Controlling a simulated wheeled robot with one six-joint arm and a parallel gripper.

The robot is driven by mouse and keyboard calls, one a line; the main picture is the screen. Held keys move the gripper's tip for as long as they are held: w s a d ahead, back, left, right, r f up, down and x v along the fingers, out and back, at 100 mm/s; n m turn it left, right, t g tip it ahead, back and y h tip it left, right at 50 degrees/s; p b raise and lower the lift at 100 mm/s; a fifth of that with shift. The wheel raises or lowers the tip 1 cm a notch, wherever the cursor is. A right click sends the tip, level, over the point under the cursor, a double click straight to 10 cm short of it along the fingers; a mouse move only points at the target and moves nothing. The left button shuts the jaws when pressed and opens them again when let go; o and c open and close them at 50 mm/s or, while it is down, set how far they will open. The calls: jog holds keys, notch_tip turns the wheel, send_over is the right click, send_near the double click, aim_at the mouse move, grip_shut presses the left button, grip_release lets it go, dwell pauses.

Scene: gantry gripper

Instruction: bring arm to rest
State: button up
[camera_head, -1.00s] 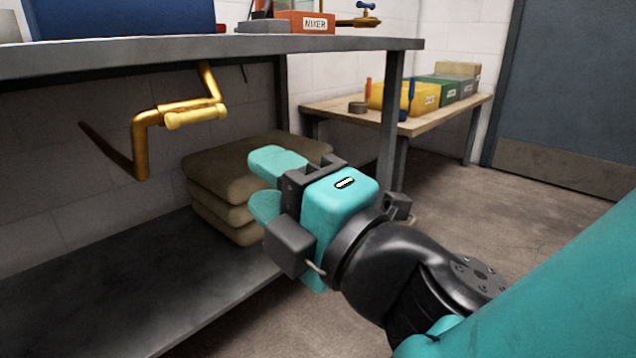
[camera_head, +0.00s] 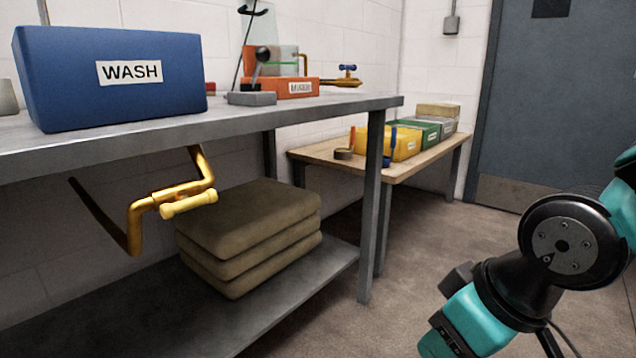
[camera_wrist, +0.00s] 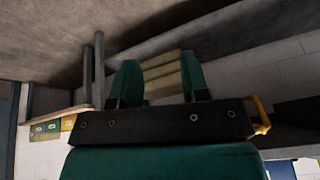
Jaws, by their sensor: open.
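In the head view my arm is at the lower right, and the teal body of my gripper shows at the bottom edge; its fingers are out of frame there. In the wrist view both teal fingers of my gripper (camera_wrist: 160,82) show, spread apart with nothing held between them. Behind the gap lie the stacked tan sacks (camera_wrist: 163,73), some way off. The fingers touch nothing that I can see.
A metal bench (camera_head: 240,118) carries a blue WASH bin (camera_head: 110,78) and an orange mixer (camera_head: 290,88). A yellow crank pipe (camera_head: 170,200) hangs below, beside the stacked sacks (camera_head: 250,235). A wooden table (camera_head: 400,165) holds bins (camera_head: 405,142). Floor by the door (camera_head: 530,100) is clear.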

jog(key=s+r+g+y+p, duration=0.1)
jog(key=s+r+g, duration=0.25)
jog(key=s, duration=0.25)
notch_tip(320, 180, up, 38)
jog(key=p, duration=3.8)
jog(key=shift+s+d+r+n, duration=0.2)
jog(key=shift+s+n, duration=0.1)
jog(key=shift+s, duration=0.05)
dwell(1.7)
